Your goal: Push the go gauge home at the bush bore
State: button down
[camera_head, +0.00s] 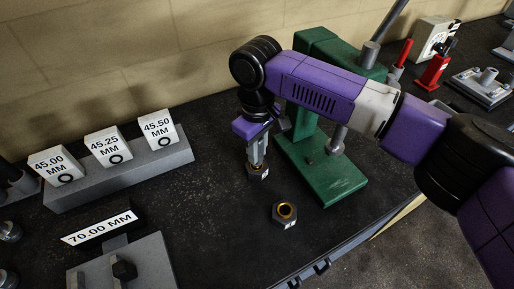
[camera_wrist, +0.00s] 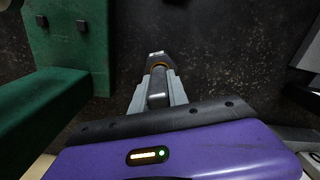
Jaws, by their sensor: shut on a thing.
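My gripper (camera_head: 257,154) points down at the middle of the bench, and its fingers also show in the wrist view (camera_wrist: 159,92). It is shut on the go gauge (camera_wrist: 157,84), a dark grey cylinder.
A green press (camera_head: 322,177) is close to the right of my gripper. A grey rack (camera_head: 120,176) with labelled white blocks stands left. A 70.00 MM plate (camera_head: 100,228) is front left.

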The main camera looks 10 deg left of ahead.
jog(key=shift+f, duration=1)
jog(key=c, duration=1.2)
grip_release()
jog(key=shift+r+b, duration=1)
jog(key=shift+r, duration=2.9)
